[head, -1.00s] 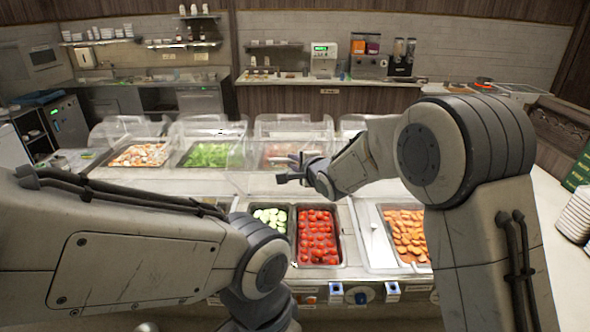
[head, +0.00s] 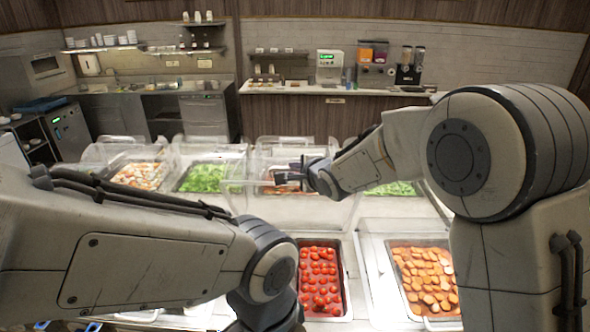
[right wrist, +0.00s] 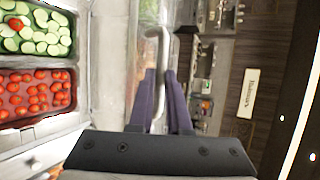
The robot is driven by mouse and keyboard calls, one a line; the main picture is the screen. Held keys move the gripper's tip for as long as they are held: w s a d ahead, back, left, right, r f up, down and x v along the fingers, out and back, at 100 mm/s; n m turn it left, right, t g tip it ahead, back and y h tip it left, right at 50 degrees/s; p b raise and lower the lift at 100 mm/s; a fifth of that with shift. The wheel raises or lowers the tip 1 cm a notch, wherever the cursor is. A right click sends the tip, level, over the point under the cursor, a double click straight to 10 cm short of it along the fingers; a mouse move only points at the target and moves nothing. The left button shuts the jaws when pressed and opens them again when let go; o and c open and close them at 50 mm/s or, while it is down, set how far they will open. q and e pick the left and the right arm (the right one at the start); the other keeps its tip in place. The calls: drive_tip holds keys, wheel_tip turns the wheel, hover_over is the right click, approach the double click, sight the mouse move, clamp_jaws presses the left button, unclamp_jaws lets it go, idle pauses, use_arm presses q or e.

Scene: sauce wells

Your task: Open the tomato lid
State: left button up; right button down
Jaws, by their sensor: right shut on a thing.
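Tomatoes (head: 320,268) fill a metal well in the counter, with no lid over them in the head view. They also show at the left of the right wrist view (right wrist: 35,95). A clear lid (head: 310,212) stands raised behind the well, hard to make out. My right gripper (head: 282,178) is at its upper edge. In the right wrist view, its purple fingers are shut on a pale bar handle (right wrist: 158,45). My left arm crosses the lower left of the head view; its gripper is out of view.
A well of orange slices (head: 425,275) is open right of the tomatoes. Cucumber slices (right wrist: 38,30) lie beside the tomatoes in the right wrist view. Clear covers stand over the back row, including greens (head: 205,178). A back counter (head: 330,92) holds dispensers.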

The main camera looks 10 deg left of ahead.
drive_tip(key=c, duration=1.2)
unclamp_jaws()
drive_tip(key=shift+o, duration=0.2)
drive_tip(key=shift+s+d, duration=0.1)
drive_tip(key=shift+s+d+r, duration=0.1)
drive_tip(key=shift+s+d, duration=0.05)
drive_tip(key=shift+s, duration=0.1)
drive_tip(key=b+v, duration=0.1)
drive_tip(key=v, duration=0.8)
drive_tip(key=shift+s+b, duration=0.25)
drive_tip(key=shift+b, duration=0.05)
drive_tip(key=shift+d, duration=0.15)
